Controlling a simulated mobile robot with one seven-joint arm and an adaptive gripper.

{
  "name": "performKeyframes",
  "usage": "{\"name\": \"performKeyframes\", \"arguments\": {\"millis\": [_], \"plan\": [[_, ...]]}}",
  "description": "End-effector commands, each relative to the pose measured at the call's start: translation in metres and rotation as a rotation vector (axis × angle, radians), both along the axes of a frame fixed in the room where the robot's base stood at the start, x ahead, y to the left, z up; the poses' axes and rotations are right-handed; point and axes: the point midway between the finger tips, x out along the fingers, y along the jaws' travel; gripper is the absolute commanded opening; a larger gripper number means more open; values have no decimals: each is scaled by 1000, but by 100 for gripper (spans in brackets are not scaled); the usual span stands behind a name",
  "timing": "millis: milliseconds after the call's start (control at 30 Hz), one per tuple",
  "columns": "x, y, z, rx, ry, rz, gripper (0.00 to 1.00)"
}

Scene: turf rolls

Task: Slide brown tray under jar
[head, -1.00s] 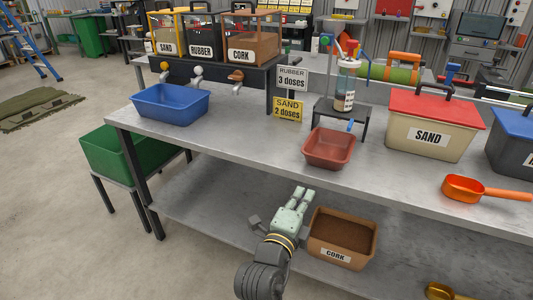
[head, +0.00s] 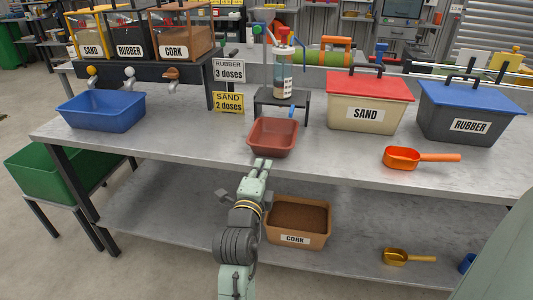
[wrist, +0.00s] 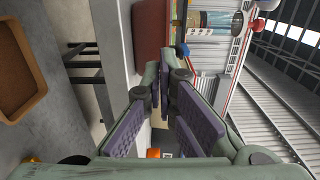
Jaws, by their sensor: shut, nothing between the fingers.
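The brown tray (head: 283,152) sits on the bench near its front edge, in front of a small dark stand (head: 298,97). The jar (head: 283,80) stands upright on that stand, behind the tray, with a red top part and tubes. My gripper (head: 260,164) is shut and empty, at the bench's front edge, close to the tray's front wall; I cannot tell whether it touches. In the wrist view the tray (wrist: 150,28) shows at the top beyond my fingers (wrist: 162,82), and the jar (wrist: 212,19) is partly visible at the top right.
A blue tray (head: 101,113) stands at left, below three taps. A sand bin (head: 366,115), a rubber bin (head: 469,123) and an orange scoop (head: 405,159) are at right. A cork box (head: 298,240) sits on the lower shelf. Bench between blue and brown trays is clear.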

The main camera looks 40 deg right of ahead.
Motion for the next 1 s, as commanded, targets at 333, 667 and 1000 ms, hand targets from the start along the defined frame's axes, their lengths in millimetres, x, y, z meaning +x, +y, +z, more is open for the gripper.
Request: {"name": "performKeyframes", "arguments": {"millis": [333, 667, 1000], "plan": [[34, -40, 2, 0, 0, 0, 0], [39, -45, -1, 1, -1, 1, 0], [57, -64, -3, -2, -1, 2, 0]]}}
